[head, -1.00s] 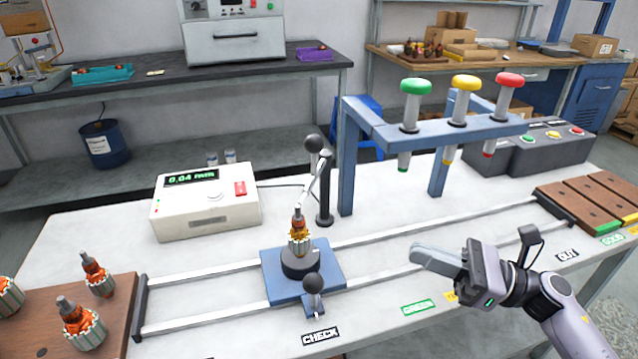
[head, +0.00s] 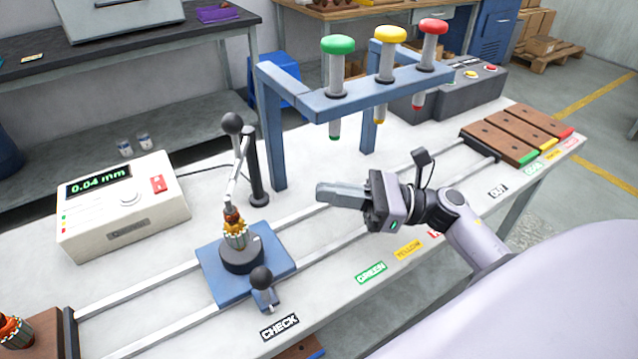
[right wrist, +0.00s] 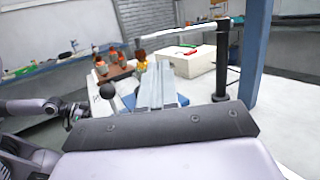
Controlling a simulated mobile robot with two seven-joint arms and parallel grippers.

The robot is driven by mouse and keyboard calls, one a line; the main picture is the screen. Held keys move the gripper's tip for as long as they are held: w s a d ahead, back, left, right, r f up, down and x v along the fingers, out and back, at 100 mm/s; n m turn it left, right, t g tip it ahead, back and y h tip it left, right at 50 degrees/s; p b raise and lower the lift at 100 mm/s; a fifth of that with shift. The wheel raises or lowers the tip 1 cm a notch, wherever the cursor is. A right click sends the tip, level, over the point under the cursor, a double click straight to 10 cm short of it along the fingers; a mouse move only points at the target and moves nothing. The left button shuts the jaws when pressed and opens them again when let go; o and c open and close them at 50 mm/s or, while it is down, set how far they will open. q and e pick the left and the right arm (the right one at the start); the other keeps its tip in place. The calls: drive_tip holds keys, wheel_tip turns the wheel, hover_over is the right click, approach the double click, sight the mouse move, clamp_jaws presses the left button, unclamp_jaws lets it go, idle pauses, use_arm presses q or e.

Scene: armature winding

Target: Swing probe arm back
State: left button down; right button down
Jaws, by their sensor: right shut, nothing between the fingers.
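The probe arm (head: 237,180) is a thin silver lever with a black ball knob (head: 233,122), hinged at a black post (head: 258,170). It slopes down to the top of an orange-wound armature (head: 235,232) standing upright on the blue carriage (head: 212,270). My right gripper (head: 320,193) is shut and empty, to the right of the post and apart from it. The right wrist view shows its closed fingers (right wrist: 154,82), with the armature (right wrist: 142,64) behind them and the post (right wrist: 222,60) to their right. My left gripper (right wrist: 74,113) seems to show there, too small to judge.
The gauge box (head: 125,205) reads 0.04 mm, left of the post. A blue frame (head: 270,125) with green, yellow and red plungers stands behind my right gripper. A second ball-topped lever (head: 262,280) is on the carriage's front. Rails (head: 335,235) run right toward wooden trays (head: 505,140).

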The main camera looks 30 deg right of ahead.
drive_tip(key=p, duration=0.3)
approach(237, 177)
drive_tip(key=x, duration=0.5)
drive_tip(key=shift+a, duration=0.1)
drive_tip(key=shift+p+x, duration=0.3)
drive_tip(key=shift+x, duration=0.5)
drive_tip(key=shift+f, duration=0.15)
